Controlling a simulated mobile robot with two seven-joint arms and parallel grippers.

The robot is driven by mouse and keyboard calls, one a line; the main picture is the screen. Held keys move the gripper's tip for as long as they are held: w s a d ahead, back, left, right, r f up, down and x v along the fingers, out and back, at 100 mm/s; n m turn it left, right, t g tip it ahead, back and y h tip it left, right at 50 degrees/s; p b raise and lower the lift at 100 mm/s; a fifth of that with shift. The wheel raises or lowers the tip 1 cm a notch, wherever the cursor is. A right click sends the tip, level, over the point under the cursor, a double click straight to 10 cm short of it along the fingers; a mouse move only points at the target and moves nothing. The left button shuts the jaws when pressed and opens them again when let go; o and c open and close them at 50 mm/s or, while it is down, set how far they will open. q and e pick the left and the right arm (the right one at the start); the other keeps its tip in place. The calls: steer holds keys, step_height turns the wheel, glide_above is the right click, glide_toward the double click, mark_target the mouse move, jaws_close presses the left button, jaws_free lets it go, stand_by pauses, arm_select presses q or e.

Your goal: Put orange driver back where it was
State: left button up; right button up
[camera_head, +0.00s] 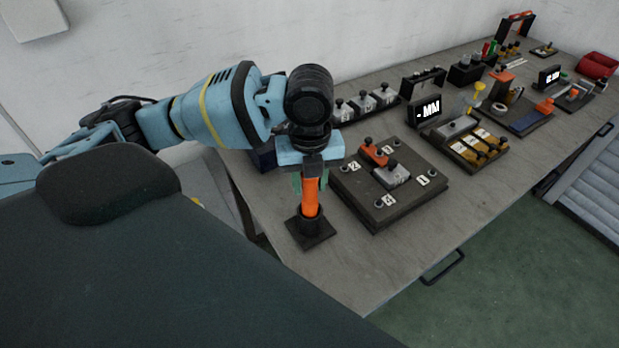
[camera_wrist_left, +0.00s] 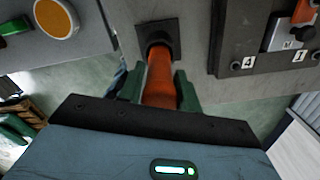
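The orange driver (camera_head: 311,197) stands roughly upright with its lower end at the black square-based holder (camera_head: 311,238) near the table's front left corner. My left gripper (camera_head: 310,184) is above the holder, with its green fingers on both sides of the driver. In the left wrist view the driver (camera_wrist_left: 161,80) runs between the fingers (camera_wrist_left: 158,88), which appear closed on it, toward the holder (camera_wrist_left: 172,28). The driver's upper end is hidden by the gripper. The seating depth inside the holder cannot be seen. My right gripper is not in view.
A dark fixture board (camera_head: 405,205) with numbered spots and orange and grey blocks lies just right of the holder. Behind it are a block row (camera_head: 363,106) and a small display (camera_head: 426,111). Bare tabletop (camera_head: 350,262) lies in front of the board.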

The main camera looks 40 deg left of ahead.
arm_select(q)
steer(key=shift+o, duration=1.4)
step_height(320, 180, up, 11)
steer(key=shift+d+p, duration=0.1)
steer(key=shift+p, duration=0.5)
steer(key=shift+s+r, duration=0.1)
steer(key=shift+r, duration=0.55)
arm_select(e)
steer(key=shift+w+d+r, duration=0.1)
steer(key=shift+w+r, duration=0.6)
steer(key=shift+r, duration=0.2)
arm_select(q)
steer(key=shift+f, duration=0.1)
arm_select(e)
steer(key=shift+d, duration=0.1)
